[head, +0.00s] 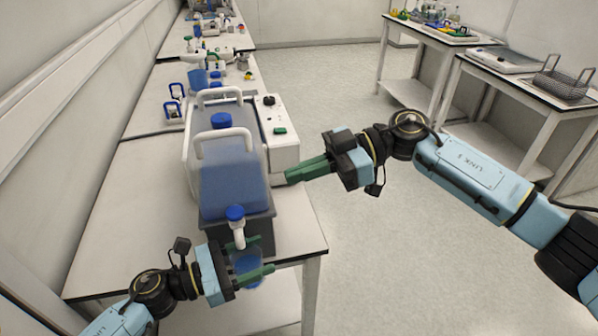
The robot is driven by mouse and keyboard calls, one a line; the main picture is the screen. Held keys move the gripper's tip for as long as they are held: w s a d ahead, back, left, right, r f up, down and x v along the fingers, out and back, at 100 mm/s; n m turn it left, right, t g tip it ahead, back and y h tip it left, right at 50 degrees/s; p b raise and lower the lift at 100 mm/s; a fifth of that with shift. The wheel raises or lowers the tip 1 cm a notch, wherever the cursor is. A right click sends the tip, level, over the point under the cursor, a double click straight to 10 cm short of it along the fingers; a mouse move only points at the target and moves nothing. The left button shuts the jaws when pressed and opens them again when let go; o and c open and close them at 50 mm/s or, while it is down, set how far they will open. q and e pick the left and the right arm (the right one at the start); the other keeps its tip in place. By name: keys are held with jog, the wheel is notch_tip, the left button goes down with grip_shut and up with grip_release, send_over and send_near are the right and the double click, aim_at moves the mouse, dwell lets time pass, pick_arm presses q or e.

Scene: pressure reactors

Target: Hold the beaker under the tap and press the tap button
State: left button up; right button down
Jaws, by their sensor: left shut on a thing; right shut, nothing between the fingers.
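My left gripper (256,256) is shut on a beaker (248,268), a clear vessel with a blue look, in front of the bench's near edge. A white tap (239,237) with a blue button (235,213) sticks out from the front of a large container of blue liquid (231,180). The tap's spout points down just above the beaker and overlaps its top in the picture. The exact gap, and any liquid in the beaker, cannot be told. My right gripper (291,178) is shut and empty, to the right of the container and farther back than the button.
The container stands at the near end of a long bench (120,220). A white device (276,140) is behind it, near my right gripper. More labware is farther along the bench. Open floor (380,240) lies to the right, with side tables (505,110) beyond.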

pick_arm(q)
jog(key=s+d+p, duration=0.1)
jog(key=s+d, duration=0.1)
jog(key=s, duration=0.5)
jog(key=shift+s, duration=0.35)
dwell(0.5)
jog(key=shift+d, duration=0.15)
